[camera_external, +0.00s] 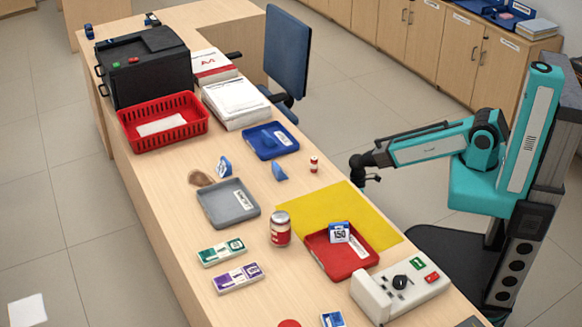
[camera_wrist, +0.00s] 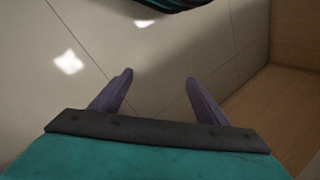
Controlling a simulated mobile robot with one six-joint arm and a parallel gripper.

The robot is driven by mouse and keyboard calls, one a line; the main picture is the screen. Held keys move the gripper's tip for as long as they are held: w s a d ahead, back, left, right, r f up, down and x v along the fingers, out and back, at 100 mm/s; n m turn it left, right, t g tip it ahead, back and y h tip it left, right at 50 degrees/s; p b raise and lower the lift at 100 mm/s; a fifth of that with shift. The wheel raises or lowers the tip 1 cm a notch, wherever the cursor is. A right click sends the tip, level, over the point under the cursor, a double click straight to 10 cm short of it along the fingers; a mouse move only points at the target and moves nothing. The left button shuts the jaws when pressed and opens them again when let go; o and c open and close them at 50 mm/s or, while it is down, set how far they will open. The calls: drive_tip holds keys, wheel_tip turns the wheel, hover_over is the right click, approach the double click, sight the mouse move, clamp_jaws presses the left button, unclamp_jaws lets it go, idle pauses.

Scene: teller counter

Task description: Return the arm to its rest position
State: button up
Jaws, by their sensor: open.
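My teal arm stands at the right of the external view, its forearm stretched left toward the counter (camera_external: 165,190). My gripper (camera_external: 372,178) is at the end of the forearm, beside the counter's right edge near the yellow mat (camera_external: 300,208). In the wrist view my gripper (camera_wrist: 158,85) shows two fingers spread apart with nothing between them. The wrist view looks down at pale floor tiles, with a wooden panel at the right.
On the counter are a red tray (camera_external: 367,262) holding a blue-and-white 150 block (camera_external: 339,232), a can (camera_external: 280,229), a grey tray (camera_external: 240,217), a blue tray (camera_external: 256,151), a red basket (camera_external: 130,137) and a white control box (camera_external: 380,301). A blue chair (camera_external: 287,50) stands behind the counter.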

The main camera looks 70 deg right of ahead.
drive_tip(key=s+f+m+g+h+p, duration=0.1)
drive_tip(key=s+f+g+h, duration=0.2)
drive_tip(key=s, duration=1.4)
drive_tip(key=shift+s+d+f+m+h, duration=0.2)
drive_tip(key=shift+f+m+h, duration=0.15)
drive_tip(key=shift+h, duration=0.35)
